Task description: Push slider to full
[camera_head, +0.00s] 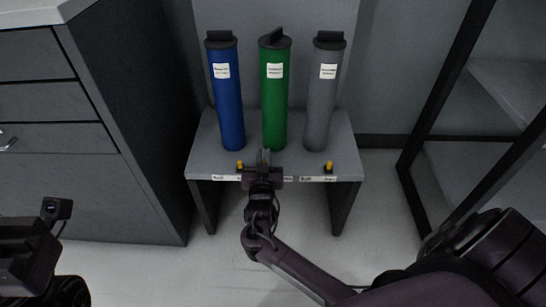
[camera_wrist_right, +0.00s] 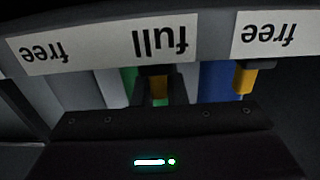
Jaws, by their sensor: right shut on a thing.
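In the head view, a blue roll (camera_head: 229,105), a green roll (camera_head: 273,105) and a grey roll (camera_head: 321,105) stand upright on a grey stand. My right gripper (camera_head: 263,160) is at the stand's front edge, before the green roll. In the right wrist view, its fingers (camera_wrist_right: 160,95) are shut on a yellow slider knob (camera_wrist_right: 159,88). That view is upside down; the held knob lies by the word "full" on its label (camera_wrist_right: 100,48). My left gripper is partly in view at the lower left; its fingertips are hidden.
The left slider (camera_head: 240,165) is by "free" on its label (camera_wrist_right: 285,32) in the wrist view. The right slider (camera_head: 328,168) is before the grey roll. A dark cabinet (camera_head: 125,110) stands at left, a black-framed shelf (camera_head: 440,100) at right. Floor before the stand is open.

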